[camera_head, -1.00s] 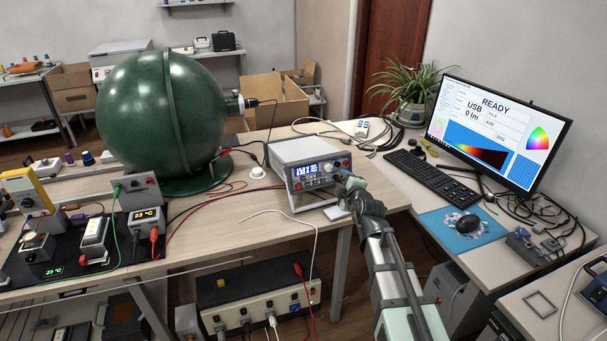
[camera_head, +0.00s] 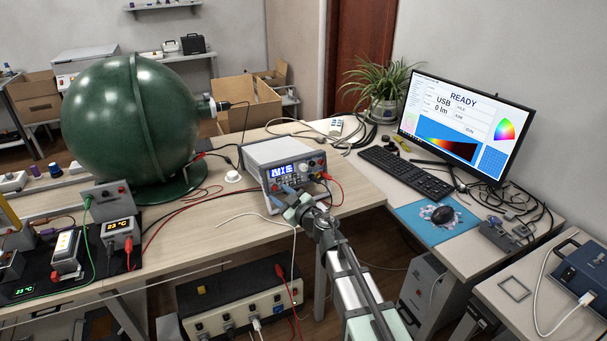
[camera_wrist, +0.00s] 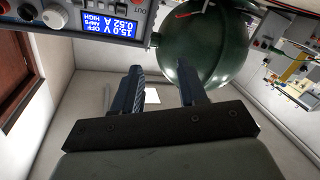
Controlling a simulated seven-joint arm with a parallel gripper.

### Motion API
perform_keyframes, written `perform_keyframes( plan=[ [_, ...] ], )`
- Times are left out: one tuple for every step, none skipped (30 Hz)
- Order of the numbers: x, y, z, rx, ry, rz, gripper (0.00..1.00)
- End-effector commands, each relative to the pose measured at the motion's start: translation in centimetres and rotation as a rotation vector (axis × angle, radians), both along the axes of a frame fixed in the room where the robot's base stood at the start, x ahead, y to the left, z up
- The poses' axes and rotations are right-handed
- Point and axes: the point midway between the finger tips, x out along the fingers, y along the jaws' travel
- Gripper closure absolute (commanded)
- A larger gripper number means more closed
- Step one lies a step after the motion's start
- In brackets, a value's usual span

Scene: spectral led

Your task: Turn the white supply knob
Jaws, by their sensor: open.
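The power supply (camera_head: 255,163) is a light grey box with a lit blue display, standing near the table's right front edge. Its white knob (camera_head: 304,168) is small on the front panel, right of the display. In the wrist view the supply (camera_wrist: 90,45) appears upside down at top left, and a white round knob (camera_wrist: 55,16) shows beside the display. My gripper (camera_head: 286,193) is in front of the supply's lower left front. In the wrist view its two dark fingers (camera_wrist: 162,75) are apart with nothing between them, away from the knob.
Red leads (camera_head: 333,185) plug into the supply's right side. A white cable (camera_head: 255,216) lies on the table near my gripper. The large green sphere (camera_head: 130,118) stands left of the supply. A keyboard (camera_head: 405,172) and monitor (camera_head: 465,125) are to the right.

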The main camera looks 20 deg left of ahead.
Motion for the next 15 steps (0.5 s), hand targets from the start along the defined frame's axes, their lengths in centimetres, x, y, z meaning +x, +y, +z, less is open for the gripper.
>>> perform_keyframes(
  plan=[
    [-0.19,0.42,-0.03,0.048,0.025,0.006,0.58],
    [-0.29,0.58,0.02,0.078,0.040,0.008,0.58],
    [-0.40,0.78,0.09,0.117,0.059,0.010,0.58],
    [-0.46,0.92,0.15,0.148,0.074,0.011,0.58],
    [-0.52,1.03,0.25,0.178,0.087,0.012,0.58],
    [-0.57,1.16,0.37,0.218,0.105,0.010,0.58],
    [-0.58,1.23,0.44,0.249,0.120,0.008,0.58],
    [-0.58,1.29,0.48,0.279,0.132,0.006,0.58],
    [-0.58,1.34,0.53,0.318,0.150,0.003,0.58],
    [-0.56,1.36,0.59,0.350,0.164,0.000,0.58],
    [-0.52,1.37,0.67,0.380,0.177,-0.004,0.58],
    [-0.43,1.33,0.73,0.421,0.194,-0.011,0.58],
    [-0.35,1.27,0.75,0.451,0.207,-0.017,0.58],
    [-0.24,1.18,0.73,0.480,0.221,-0.025,0.58],
    [-0.09,1.04,0.70,0.520,0.238,-0.035,0.58]
  ],
)
